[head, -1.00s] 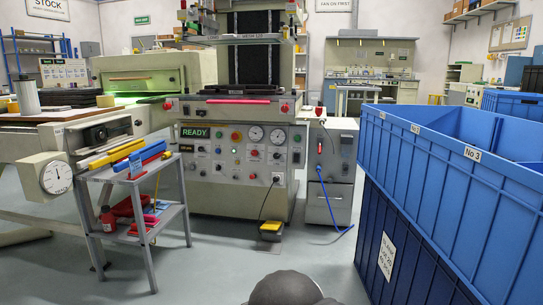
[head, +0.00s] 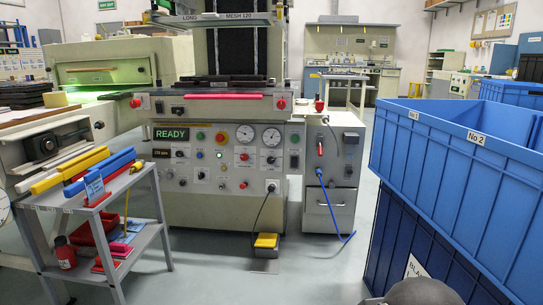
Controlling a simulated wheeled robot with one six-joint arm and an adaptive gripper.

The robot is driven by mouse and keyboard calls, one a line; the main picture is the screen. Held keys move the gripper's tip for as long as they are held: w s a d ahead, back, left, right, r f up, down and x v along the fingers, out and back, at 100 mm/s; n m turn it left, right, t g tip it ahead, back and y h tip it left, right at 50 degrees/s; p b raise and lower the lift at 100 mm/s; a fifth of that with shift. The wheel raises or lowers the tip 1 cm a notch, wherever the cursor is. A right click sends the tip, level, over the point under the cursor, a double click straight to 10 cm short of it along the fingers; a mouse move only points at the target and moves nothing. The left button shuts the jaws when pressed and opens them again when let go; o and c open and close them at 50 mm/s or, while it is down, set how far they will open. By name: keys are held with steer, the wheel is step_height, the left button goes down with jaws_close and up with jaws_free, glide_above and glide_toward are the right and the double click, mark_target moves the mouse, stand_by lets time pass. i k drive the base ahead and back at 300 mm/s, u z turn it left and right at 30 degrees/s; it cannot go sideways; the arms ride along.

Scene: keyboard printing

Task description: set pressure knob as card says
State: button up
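The press's control panel (head: 222,157) faces me in the middle of the head view. It carries a lit READY display (head: 171,135), a red stop button (head: 221,137), two white round gauges and several small knobs and buttons. The labels are too small to read, so I cannot tell which knob is for pressure. A small blue card (head: 95,188) leans on the grey trolley at the left; its text is unreadable, and I cannot tell whether it is the task's card. A dark rounded part at the bottom right seems to be my arm; my gripper's fingers are not in view.
The grey trolley (head: 147,237) with coloured bars stands at the left front. Stacked blue crates (head: 455,165) fill the right. A yellow foot pedal (head: 266,240) and a blue hose (head: 335,222) lie before the press.

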mark_target(243, 157)
steer(key=u, duration=0.05)
steer(key=i, duration=0.6)
steer(key=u, duration=0.75)
steer(key=i, duration=0.5)
steer(key=u, duration=0.55)
